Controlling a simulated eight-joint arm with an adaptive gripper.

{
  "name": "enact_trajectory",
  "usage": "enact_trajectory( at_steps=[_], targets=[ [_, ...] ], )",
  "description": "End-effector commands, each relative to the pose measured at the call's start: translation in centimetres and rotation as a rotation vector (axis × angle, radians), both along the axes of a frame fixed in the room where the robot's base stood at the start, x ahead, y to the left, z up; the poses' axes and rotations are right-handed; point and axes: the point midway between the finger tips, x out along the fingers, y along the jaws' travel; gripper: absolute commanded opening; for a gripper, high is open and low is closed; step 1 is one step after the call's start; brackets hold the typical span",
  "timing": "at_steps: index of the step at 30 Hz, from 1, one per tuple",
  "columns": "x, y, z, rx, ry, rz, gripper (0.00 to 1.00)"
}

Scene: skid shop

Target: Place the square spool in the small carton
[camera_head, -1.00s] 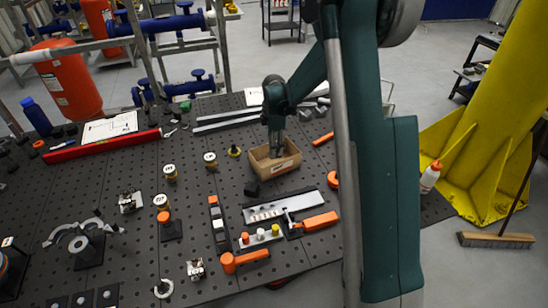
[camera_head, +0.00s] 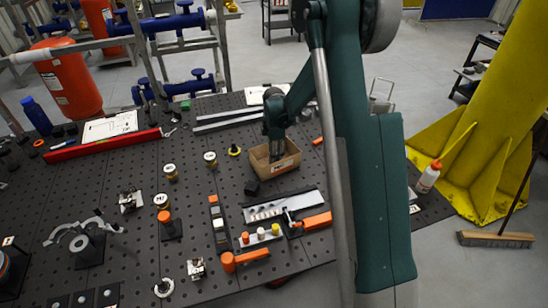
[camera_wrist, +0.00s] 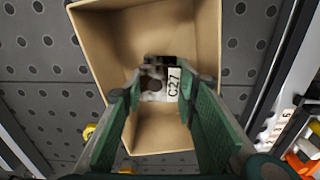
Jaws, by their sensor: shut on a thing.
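The small carton (camera_head: 286,165) is an open brown box standing on the dark perforated table. In the wrist view the carton (camera_wrist: 205,45) lies below my gripper, with its inner walls and part of its floor showing. My gripper (camera_head: 277,152) points down into the carton's opening. In the wrist view my gripper (camera_wrist: 163,90) is shut on the square spool (camera_wrist: 155,80), a light and dark metal piece with a tag reading C27. The spool shows against the carton's inside. I cannot tell whether it touches the floor. In the head view the spool is hidden.
A small dark block (camera_head: 252,187) stands by the carton's near left corner. Labelled round tins (camera_head: 211,159) stand to the left. A metal tray with pegs (camera_head: 280,207) and an orange-handled clamp (camera_head: 317,221) lie in front. Grey bars (camera_head: 228,123) lie behind.

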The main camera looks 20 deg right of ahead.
Motion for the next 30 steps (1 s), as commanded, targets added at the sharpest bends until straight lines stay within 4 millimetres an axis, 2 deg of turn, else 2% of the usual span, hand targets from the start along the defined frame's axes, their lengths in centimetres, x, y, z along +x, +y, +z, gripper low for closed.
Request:
enact_trajectory(
  at_steps=[3, 17, 18, 19, 30],
  targets=[
    [-0.04, 0.0, -0.62, 0.0, 0.0, 0.0, 0.14],
    [-0.03, 0.0, -1.1, 0.0, 0.0, 0.0, 0.14],
    [-0.03, 0.0, -1.08, 0.0, 0.0, 0.0, 0.32],
    [-0.03, 0.0, -1.04, 0.0, 0.0, 0.0, 0.35],
    [-0.03, 0.0, -0.95, 0.0, 0.0, 0.0, 0.35]
  ],
)
